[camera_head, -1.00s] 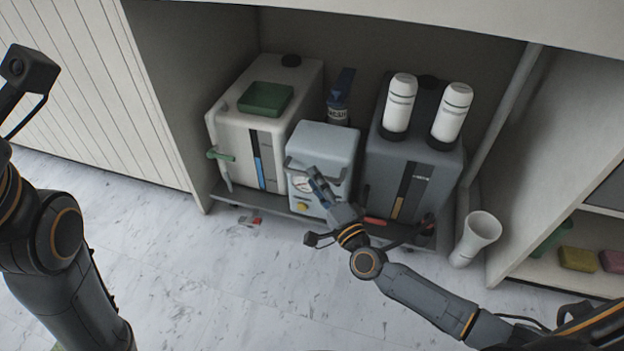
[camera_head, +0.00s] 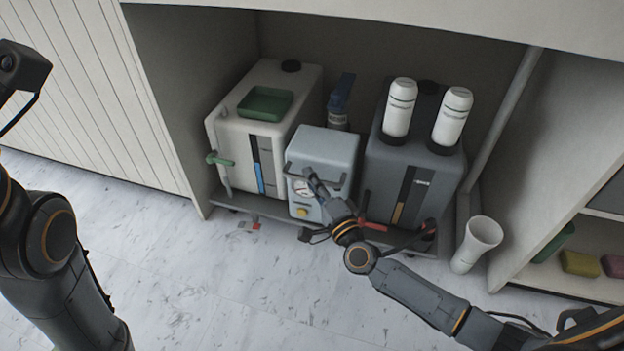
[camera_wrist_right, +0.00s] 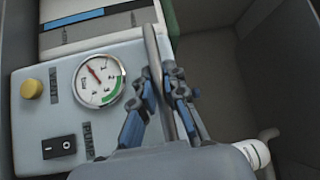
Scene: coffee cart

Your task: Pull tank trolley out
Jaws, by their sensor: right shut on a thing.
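The tank trolley (camera_head: 270,206) is a low grey platform in the open cart bay. It carries a white tank (camera_head: 232,140), a pale blue pump box (camera_head: 330,147) and a dark grey tank (camera_head: 385,178). A bar handle (camera_head: 291,173) runs across the pump box front. My right gripper (camera_head: 310,175) is at this handle. In the right wrist view its blue-padded fingers (camera_wrist_right: 166,92) are shut around the grey handle bar (camera_wrist_right: 153,50), beside the pressure gauge (camera_wrist_right: 99,80). My left arm is at the left edge; its fingers are out of view.
A white cup-like container (camera_head: 477,245) stands on the floor right of the trolley, by the bay's side panel (camera_head: 560,170). The marble-like floor (camera_head: 220,290) in front is largely clear.

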